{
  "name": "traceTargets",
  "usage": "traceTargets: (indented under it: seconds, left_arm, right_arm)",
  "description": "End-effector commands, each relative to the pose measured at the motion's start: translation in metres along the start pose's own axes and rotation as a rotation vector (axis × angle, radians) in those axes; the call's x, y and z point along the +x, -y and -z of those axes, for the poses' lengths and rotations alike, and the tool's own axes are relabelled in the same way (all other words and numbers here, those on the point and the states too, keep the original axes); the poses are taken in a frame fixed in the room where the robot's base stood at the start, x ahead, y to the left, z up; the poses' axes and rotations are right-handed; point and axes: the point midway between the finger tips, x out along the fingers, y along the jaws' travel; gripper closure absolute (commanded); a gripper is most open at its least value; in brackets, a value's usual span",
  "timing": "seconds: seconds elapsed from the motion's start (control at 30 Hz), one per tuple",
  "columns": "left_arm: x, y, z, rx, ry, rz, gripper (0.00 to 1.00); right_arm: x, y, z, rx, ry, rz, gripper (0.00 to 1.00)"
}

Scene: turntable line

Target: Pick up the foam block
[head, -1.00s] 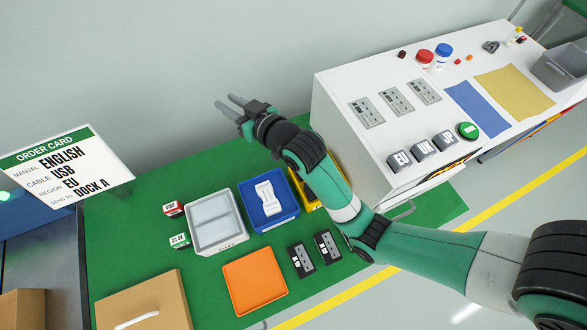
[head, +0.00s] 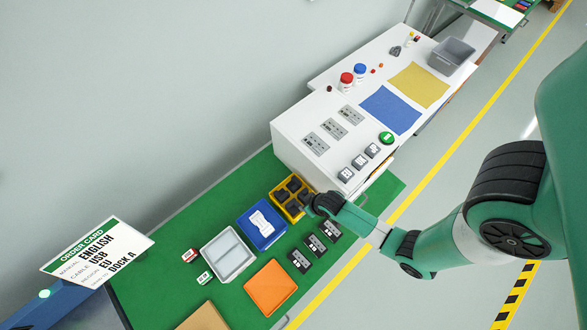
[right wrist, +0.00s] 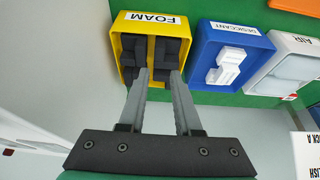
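Several dark foam blocks (right wrist: 170,52) lie in the yellow bin (right wrist: 120,24) labelled FOAM, in the right wrist view. In the head view the blocks (head: 281,196) sit in the same bin at the right end of the green mat, beside the white cabinet. My right gripper (right wrist: 158,74) is open, its two fingers apart and pointing into the bin over the blocks. Nothing is clearly held between them, and whether they touch a block is hard to tell. In the head view my right gripper (head: 306,203) is at the bin's right edge, fingertips unclear. My left gripper is not in view.
The blue desiccant bin (head: 247,240) stands next to the foam bin, then a grey-white bin (head: 207,251). An orange tray (head: 271,288) and several dark devices (head: 316,246) lie in front. The white cabinet (head: 290,150) rises close behind and right.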

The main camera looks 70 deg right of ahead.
Motion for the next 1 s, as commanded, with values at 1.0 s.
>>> traceTargets:
  seconds: [1.0]
  left_arm:
    - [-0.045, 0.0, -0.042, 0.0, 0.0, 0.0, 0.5]
  right_arm:
    - [0.099, -0.001, -0.001, -0.001, -0.002, 0.001, 0.73]
